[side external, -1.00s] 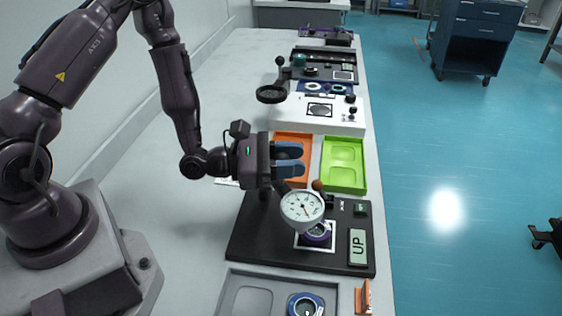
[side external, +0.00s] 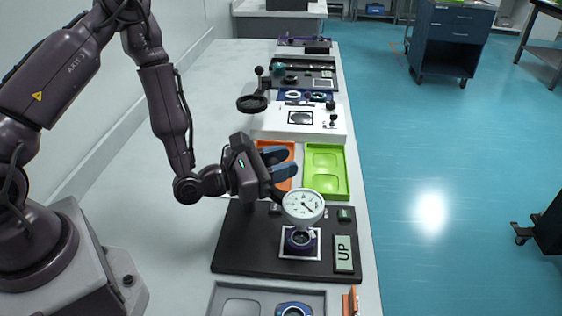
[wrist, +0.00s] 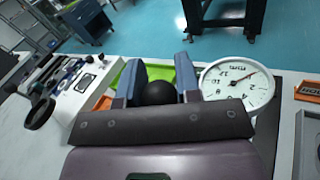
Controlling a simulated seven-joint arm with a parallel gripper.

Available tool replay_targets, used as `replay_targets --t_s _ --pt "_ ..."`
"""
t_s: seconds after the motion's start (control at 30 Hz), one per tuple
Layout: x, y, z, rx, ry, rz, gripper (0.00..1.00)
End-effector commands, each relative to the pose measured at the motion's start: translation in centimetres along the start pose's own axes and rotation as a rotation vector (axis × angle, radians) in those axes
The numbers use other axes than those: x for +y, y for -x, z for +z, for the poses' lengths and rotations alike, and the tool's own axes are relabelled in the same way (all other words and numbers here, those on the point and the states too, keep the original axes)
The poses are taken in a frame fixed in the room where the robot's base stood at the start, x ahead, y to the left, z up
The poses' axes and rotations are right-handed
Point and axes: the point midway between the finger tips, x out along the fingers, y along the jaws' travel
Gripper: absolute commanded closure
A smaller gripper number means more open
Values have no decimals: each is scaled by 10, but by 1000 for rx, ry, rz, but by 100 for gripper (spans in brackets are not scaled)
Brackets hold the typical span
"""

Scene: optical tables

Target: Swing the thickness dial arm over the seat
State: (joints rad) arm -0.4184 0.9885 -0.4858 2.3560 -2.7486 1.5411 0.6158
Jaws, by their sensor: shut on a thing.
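The round white thickness dial (side external: 303,206) sits at the end of a dark arm above a black base plate (side external: 232,262). The seat (side external: 300,240), a dark purple ring on a white-edged square, is just below the dial in the side view. The dial hides its far edge. The dial (wrist: 238,88) is right of my fingers in the wrist view, where the seat is hidden. My gripper (side external: 281,165) has its blue fingers closed on a black ball knob (wrist: 157,93) beside the dial. The knob is hidden in the side view.
A white device (side external: 268,124) stands farther back. Bare table lies left of the plate.

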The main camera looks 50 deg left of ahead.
Motion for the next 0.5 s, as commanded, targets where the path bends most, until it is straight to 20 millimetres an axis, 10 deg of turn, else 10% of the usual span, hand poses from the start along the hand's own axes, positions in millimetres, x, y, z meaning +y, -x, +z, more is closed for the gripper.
replay_targets --t_s 0.03,0.07,0.17,0.5 --pt "1 -2 0 0 -2 2 100" --pt "1 -2 0 0 -2 2 67" --pt "1 -2 0 0 -1 1 44" --pt "1 2 0 0 -1 1 44"
